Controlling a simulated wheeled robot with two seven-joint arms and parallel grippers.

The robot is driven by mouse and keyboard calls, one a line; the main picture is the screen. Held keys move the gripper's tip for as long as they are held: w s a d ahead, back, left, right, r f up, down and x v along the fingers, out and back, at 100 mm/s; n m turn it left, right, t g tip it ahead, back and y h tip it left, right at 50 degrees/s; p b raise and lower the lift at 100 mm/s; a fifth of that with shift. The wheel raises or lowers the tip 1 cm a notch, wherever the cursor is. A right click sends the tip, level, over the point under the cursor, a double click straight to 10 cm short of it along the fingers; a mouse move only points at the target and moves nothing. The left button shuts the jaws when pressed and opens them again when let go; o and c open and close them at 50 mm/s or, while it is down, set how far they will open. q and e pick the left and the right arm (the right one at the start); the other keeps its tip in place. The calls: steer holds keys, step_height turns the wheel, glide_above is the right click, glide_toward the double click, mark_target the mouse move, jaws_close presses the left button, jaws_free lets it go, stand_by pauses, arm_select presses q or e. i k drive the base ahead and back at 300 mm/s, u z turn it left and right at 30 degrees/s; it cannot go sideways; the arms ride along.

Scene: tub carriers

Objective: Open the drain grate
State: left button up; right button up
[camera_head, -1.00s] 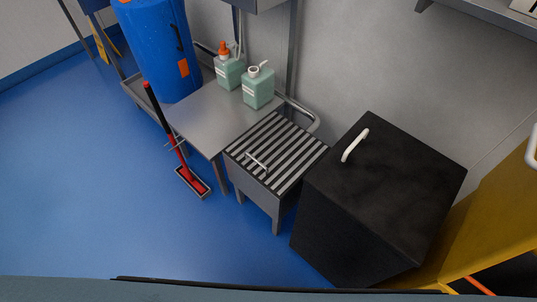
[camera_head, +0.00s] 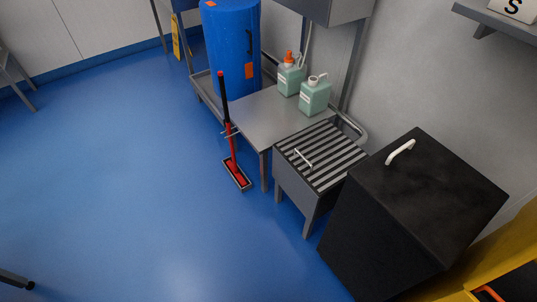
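The drain grate (camera_head: 325,158) is a panel of dark and light slats on top of a grey box-like basin (camera_head: 291,187) on legs, right of centre. It lies flat and shut over the basin, so the inside is hidden. A small pale bar handle (camera_head: 303,158) sits near its front left edge. Neither of my grippers shows in the head view, and nothing touches the grate.
A black box (camera_head: 432,190) with a white handle stands against the grate's right side. A steel table (camera_head: 262,118) with two green bottles adjoins its left. A red-based brush (camera_head: 237,174) stands before the table. Blue floor at left is clear.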

mark_target(320, 153)
steer(key=u, duration=0.2)
steer(key=i, duration=0.9)
steer(key=z, duration=2.05)
